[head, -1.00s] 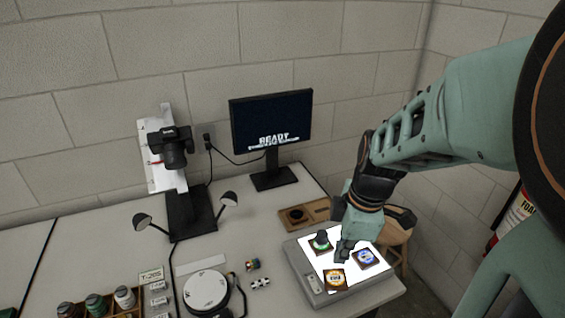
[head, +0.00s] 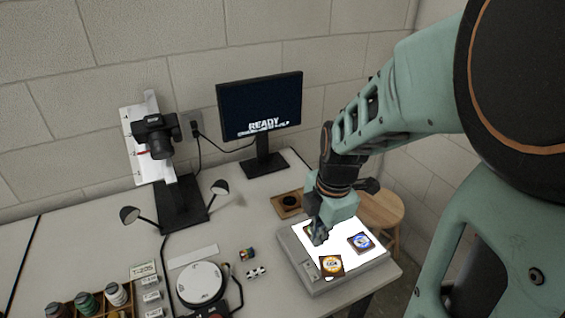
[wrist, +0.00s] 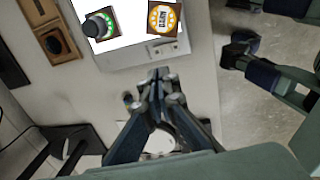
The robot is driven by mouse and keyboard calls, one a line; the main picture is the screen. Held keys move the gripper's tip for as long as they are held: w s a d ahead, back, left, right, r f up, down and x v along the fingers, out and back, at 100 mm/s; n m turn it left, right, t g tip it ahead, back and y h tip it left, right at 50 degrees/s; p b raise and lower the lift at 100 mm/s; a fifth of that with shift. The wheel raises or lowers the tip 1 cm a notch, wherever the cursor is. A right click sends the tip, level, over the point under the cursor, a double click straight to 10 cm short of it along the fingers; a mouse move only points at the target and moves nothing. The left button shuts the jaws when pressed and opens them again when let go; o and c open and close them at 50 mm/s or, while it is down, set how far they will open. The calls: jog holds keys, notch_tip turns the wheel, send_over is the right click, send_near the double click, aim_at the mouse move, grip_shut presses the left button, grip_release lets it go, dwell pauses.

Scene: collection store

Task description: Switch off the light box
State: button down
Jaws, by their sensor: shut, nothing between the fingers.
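The light box (head: 312,283) is a grey flat box on the right end of the table, its top panel glowing white. Several square tiles lie on the panel: an orange one (head: 331,266), a blue one (head: 360,242) and a green one, partly hidden behind my gripper in the head view but clear in the wrist view (wrist: 109,17), with a dark round piece on it. A small control (wrist: 163,48) shows on the box's grey border in the wrist view. My gripper (head: 318,240) is shut and empty, pointing down above the box's left part; its fingertips (wrist: 161,76) appear beside that border.
A monitor (head: 260,105) reading READY stands behind. A camera on a stand (head: 155,135) with two small lamps is at the left. A stool (head: 383,215) stands right.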

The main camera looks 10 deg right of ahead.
aim_at(309, 267)
jog(key=f, duration=0.4)
jog(key=w+f+b, duration=0.1)
jog(key=f, duration=0.3)
jog(key=f+b, duration=0.1)
jog(key=f, duration=0.3)
jog(key=shift+w+a, duration=0.3)
jog(key=shift+w, duration=0.05)
jog(key=shift+w+a+f+g, duration=0.1)
jog(key=shift+w+f+g, duration=0.15)
jog(key=shift+f+g, duration=0.3)
jog(key=shift+r, duration=0.1)
jog(key=shift+s, duration=0.15)
